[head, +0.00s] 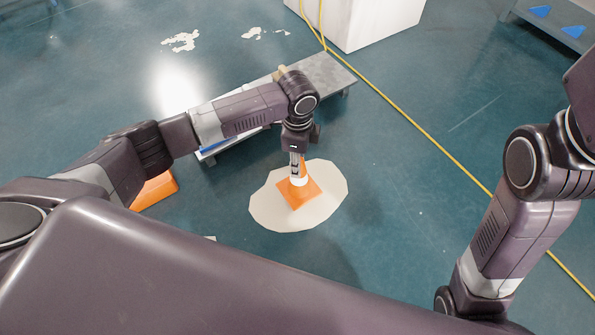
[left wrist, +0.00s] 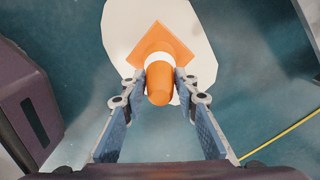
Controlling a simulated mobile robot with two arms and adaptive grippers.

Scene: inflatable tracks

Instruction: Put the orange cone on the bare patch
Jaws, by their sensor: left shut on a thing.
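The orange cone (head: 298,194) has a square orange base and a white band. It appears upright over the pale bare patch (head: 331,178) in the floor, its base within the patch's outline. I cannot tell whether the base touches the floor. My left gripper (head: 297,170) comes down from above and is shut on the cone's upper part. In the left wrist view the cone (left wrist: 170,42) sits between the two fingers of the gripper (left wrist: 160,78), with the patch (left wrist: 198,42) behind it. My right arm shows at the right, but its gripper is out of view.
A low grey cart (head: 325,72) stands just behind the patch. A yellow cable (head: 400,112) runs across the floor to the right. Another orange object (head: 155,190) is partly hidden by my left arm. A white block (head: 365,20) stands at the back. Floor right of the patch is clear.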

